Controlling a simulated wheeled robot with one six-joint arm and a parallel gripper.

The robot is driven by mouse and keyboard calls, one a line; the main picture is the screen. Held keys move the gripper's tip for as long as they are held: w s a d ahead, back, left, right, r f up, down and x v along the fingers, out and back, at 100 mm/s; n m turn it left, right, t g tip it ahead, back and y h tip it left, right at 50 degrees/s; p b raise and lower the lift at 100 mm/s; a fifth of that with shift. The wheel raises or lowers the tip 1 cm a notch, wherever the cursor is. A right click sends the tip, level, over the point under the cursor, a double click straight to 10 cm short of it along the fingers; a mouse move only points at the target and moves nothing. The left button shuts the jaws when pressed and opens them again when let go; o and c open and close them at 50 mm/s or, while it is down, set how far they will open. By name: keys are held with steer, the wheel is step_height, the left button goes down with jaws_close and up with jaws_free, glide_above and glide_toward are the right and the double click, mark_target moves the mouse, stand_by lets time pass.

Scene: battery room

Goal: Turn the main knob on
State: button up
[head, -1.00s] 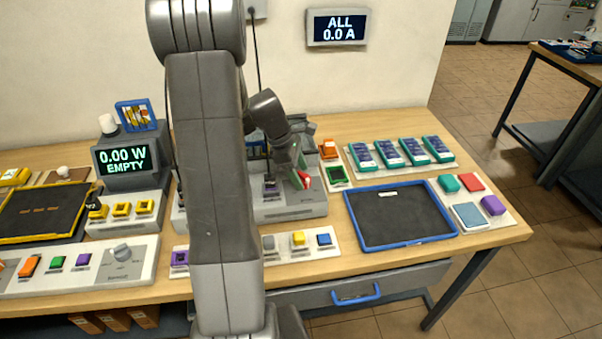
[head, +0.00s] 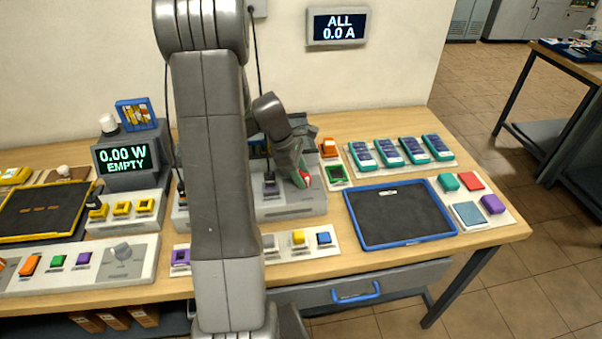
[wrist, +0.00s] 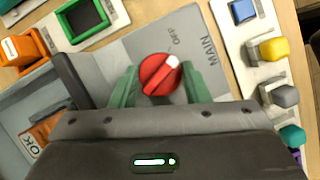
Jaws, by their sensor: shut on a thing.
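The main knob is red with a white pointer mark and shows in the wrist view (wrist: 158,76). It sits on a grey panel (wrist: 205,35) lettered MAIN and OFF. The white mark points toward the OFF lettering. My gripper (wrist: 160,82) has its green fingers on either side of the knob and is shut on it. In the head view my gripper (head: 300,174) is at the right end of the grey unit (head: 290,208), with a bit of the red knob (head: 305,178) showing. The ON lettering is not in sight.
A wall display (head: 337,27) reads ALL 0.0 A. A second display (head: 125,158) reads 0.00 W EMPTY. A blue-rimmed tray (head: 372,247) lies right of the unit. A row of coloured buttons (head: 298,237) runs in front. My arm hides part of the bench.

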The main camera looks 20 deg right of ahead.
steer(key=m+g, duration=0.1)
steer(key=m, duration=0.2)
steer(key=shift+w+d+y+p, duration=0.1)
steer(key=shift+y+p, duration=0.2)
steer(key=shift+y, duration=0.1)
steer(key=m+y, duration=0.1)
steer(key=m, duration=0.3)
steer(key=shift+d+g, duration=0.1)
steer(key=shift+g, duration=0.3)
steer(key=m+y, duration=0.1)
steer(key=m, duration=0.2)
steer(key=m+y, duration=0.1)
steer(key=m, duration=0.2)
steer(key=shift+d+m+y+p, duration=0.15)
steer(key=shift+m+y+p, duration=0.15)
steer(key=shift+m+y, duration=0.1)
steer(key=o, duration=1)
steer(key=shift+c, duration=0.2)
steer(key=b+v, duration=0.1)
steer(key=v, duration=1.3)
steer(key=shift+b, duration=0.35)
steer(key=shift+w+f, duration=0.1)
steer(key=shift+f, duration=0.05)
